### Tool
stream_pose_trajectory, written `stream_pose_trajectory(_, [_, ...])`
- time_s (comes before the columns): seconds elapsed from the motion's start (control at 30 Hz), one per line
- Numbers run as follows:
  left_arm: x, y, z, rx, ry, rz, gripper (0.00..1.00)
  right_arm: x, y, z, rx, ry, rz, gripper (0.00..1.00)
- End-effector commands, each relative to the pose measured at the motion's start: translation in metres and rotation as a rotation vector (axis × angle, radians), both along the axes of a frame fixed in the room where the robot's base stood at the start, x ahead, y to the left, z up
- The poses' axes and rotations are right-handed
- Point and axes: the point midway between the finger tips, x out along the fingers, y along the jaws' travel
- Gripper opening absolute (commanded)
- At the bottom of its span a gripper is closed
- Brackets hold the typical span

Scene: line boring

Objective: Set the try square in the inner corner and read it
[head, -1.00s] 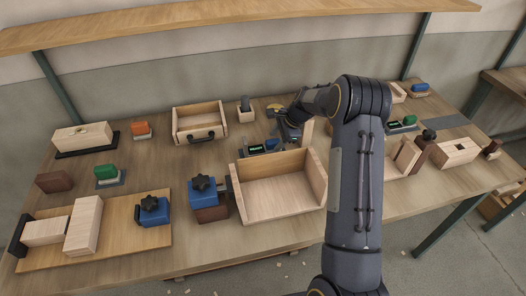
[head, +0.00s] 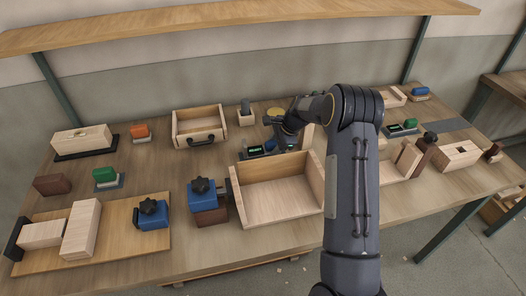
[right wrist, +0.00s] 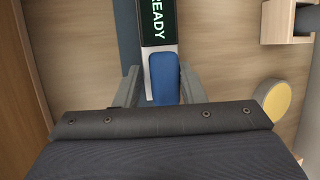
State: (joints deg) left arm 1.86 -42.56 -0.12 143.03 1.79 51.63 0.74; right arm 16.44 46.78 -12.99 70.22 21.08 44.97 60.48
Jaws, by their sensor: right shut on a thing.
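The try square, with a dark display reading READY (head: 254,151) and a blue grip, lies on the bench just behind an open wooden box (head: 262,170). My right gripper (head: 284,146) reaches down behind the box's back wall. In the right wrist view its two fingers (right wrist: 162,88) stand on either side of the blue grip (right wrist: 164,72), shut on it. The display (right wrist: 158,22) is beyond the grip. The box has inner corners where its walls meet, and nothing is set in them. My left gripper is not in view.
A blue clamp (head: 203,192) is at the box's left wall. A drawer-like box with a handle (head: 200,125) and a small pencil block (head: 246,115) stand behind. A yellow disc (right wrist: 275,99) lies beside the gripper.

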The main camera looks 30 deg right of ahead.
Motion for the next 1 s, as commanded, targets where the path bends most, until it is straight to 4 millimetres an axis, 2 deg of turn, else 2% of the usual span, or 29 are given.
stream_pose_trajectory(0.03, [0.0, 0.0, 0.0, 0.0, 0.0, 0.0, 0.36, -0.002, 0.0, -0.004, -0.001, 0.007, 0.001, 0.0])
stream_pose_trajectory(0.37, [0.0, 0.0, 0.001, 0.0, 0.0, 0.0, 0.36, -0.003, 0.0, -0.004, -0.001, 0.009, 0.001, 0.0])
stream_pose_trajectory(1.0, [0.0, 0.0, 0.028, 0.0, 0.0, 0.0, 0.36, -0.001, 0.0, 0.039, -0.001, 0.004, -0.001, 0.0])
